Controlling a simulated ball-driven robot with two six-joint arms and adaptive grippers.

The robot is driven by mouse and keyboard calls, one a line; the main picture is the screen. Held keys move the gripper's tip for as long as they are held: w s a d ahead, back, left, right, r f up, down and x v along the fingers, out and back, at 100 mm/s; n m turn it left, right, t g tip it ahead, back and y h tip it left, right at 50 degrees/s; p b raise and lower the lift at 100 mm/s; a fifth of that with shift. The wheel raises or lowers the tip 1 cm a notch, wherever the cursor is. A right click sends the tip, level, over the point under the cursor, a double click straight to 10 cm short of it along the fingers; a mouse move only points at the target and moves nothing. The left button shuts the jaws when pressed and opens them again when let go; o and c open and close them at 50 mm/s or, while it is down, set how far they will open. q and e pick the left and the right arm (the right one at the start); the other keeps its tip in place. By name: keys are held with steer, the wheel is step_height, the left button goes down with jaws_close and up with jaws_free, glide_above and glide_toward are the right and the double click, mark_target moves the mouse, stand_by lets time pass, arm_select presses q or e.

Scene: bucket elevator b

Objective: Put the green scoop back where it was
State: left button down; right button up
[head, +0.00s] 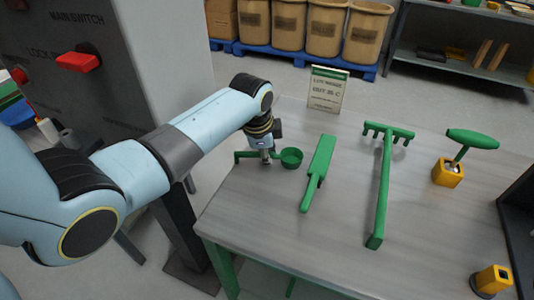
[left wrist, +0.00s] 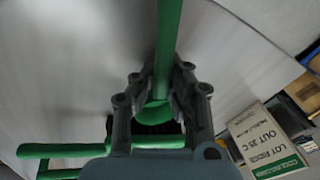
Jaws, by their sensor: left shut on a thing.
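The green scoop has a round cup (head: 291,158) on the right and a thin handle (head: 243,154) running left, near the left edge of the grey table (head: 262,215). My left gripper (head: 267,158) points down and is shut on the scoop between cup and handle end. In the left wrist view, a green bar (left wrist: 168,45) lies between the fingers (left wrist: 160,95), which hide part of it. I cannot tell whether the scoop touches the tabletop. My right gripper is not in view.
A green paddle-shaped tool (head: 317,170) lies just right of the cup. Further right are a green rake (head: 384,185) and a green T-handled tool in a yellow holder (head: 447,174). A sign (head: 327,90) stands at the back. The table's front middle is clear.

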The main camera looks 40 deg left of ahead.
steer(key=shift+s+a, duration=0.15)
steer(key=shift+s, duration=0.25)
arm_select(q)
steer(key=c, duration=1.5)
jaws_free()
steer(key=shift+f, duration=0.1)
steer(key=shift+o, duration=0.2)
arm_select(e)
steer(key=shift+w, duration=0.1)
arm_select(q)
steer(key=shift+r, duration=0.35)
steer(key=v, duration=1.1)
steer(key=shift+s+r+p, duration=0.2)
steer(key=shift+r+p, duration=0.1)
steer(key=shift+p, duration=0.1)
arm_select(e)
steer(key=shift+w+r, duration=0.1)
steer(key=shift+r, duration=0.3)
